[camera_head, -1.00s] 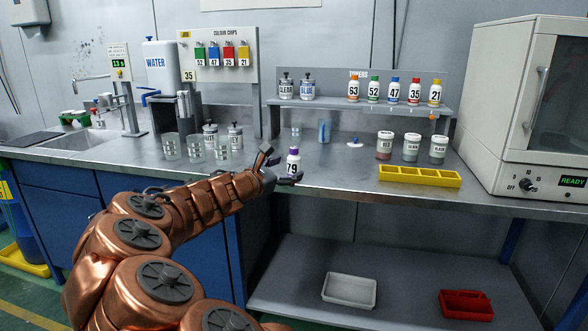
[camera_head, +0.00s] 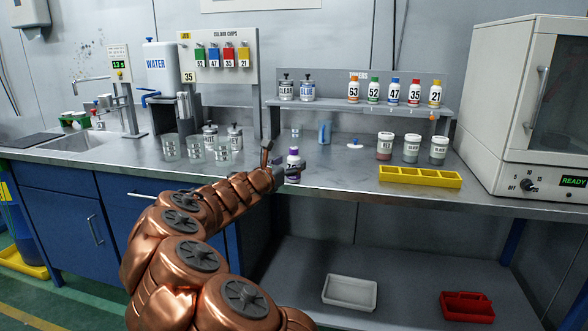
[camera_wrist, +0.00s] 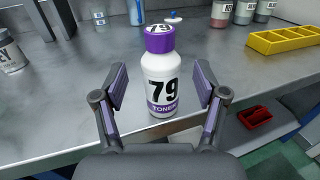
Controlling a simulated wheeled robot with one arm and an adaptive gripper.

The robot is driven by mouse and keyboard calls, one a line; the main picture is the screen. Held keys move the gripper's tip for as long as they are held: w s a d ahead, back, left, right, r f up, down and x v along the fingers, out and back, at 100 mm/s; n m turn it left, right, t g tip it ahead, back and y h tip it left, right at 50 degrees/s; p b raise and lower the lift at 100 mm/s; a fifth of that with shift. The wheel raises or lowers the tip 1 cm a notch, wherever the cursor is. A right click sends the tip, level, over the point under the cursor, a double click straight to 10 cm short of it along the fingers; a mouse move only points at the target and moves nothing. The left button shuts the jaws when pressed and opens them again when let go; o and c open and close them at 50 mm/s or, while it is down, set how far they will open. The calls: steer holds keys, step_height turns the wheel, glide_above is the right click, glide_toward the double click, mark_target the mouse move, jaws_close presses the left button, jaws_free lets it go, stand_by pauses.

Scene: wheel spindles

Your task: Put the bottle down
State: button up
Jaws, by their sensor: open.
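The bottle (camera_wrist: 160,82) is white with a purple cap and a label reading 79. It stands upright on the steel counter (camera_wrist: 60,125) near the front edge. It also shows in the head view (camera_head: 293,160), partly hidden by my fingers. My gripper (camera_wrist: 160,90) is open, with one finger on each side of the bottle and a visible gap to each. In the head view my gripper (camera_head: 283,167) is at the bottle, low over the counter edge.
A yellow divided tray (camera_head: 420,177) lies to the right, with several jars behind it. Glass beakers (camera_head: 195,148) stand to the left. A shelf (camera_head: 350,106) holds several toner bottles. A white oven (camera_head: 525,110) is at far right. Counter around the bottle is clear.

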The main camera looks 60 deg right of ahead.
steer(key=shift+d, duration=1.4)
steer(key=shift+c, duration=0.3)
jaws_close()
